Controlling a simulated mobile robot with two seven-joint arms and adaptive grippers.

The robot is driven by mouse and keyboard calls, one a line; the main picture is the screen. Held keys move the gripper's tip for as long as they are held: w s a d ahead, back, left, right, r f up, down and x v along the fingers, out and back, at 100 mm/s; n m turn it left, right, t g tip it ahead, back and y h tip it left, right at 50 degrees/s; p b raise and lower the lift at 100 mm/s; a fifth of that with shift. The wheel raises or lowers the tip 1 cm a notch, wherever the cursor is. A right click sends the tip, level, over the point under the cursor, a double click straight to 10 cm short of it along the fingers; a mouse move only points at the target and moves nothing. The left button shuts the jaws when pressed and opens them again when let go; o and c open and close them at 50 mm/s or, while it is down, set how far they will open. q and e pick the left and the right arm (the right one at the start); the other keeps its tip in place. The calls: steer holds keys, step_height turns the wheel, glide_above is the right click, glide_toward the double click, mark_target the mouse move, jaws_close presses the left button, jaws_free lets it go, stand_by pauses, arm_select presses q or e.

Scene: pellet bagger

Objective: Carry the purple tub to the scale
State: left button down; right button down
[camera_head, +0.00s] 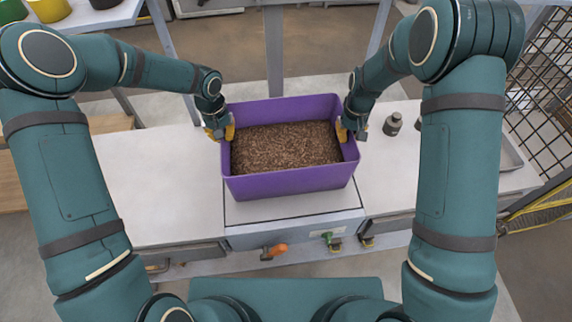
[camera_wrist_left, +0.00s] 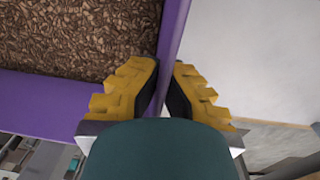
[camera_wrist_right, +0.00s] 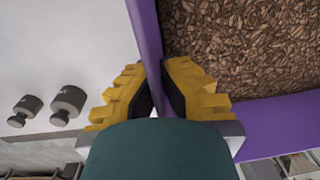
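The purple tub (camera_head: 290,182), filled with brown pellets, is over the scale's pale platform (camera_head: 292,208) at the middle of the bench. Whether its base touches the platform is hard to tell. My left gripper (camera_head: 228,130) has one yellow finger on each side of the tub's left wall, and the left wrist view shows the fingers (camera_wrist_left: 164,88) closed on that wall. My right gripper (camera_head: 342,130) straddles the right wall in the same way, its fingers (camera_wrist_right: 160,88) closed on it in the right wrist view. The tub looks level.
Metal weights (camera_head: 393,123) stand on the bench right of the tub. The white bench top (camera_head: 150,190) on the left is clear. A grey upright post (camera_head: 274,50) stands behind the tub. Orange (camera_head: 274,251) and green handles (camera_head: 329,238) hang below the front edge. A mesh fence (camera_head: 545,100) is at right.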

arm_select(q)
steer(key=c, duration=1.7)
jaws_free()
steer(key=shift+f+b, duration=0.3)
steer(key=shift+f, duration=0.1)
arm_select(e)
steer(key=c, duration=1.7)
jaws_free()
steer(key=shift+f, duration=0.4)
arm_select(q)
steer(key=o, duration=0.6)
steer(key=shift+r, duration=0.1)
steer(key=shift+c, duration=0.2)
arm_select(e)
steer(key=o, duration=0.6)
steer(key=shift+r, duration=0.1)
steer(key=shift+c, duration=0.2)
arm_select(q)
steer(key=shift+r, duration=0.1)
step_height(320, 180, up, 12)
steer(key=shift+a, duration=0.3)
arm_select(e)
step_height(320, 180, up, 12)
steer(key=shift+d, duration=0.3)
arm_select(q)
steer(key=shift+s, duration=0.15)
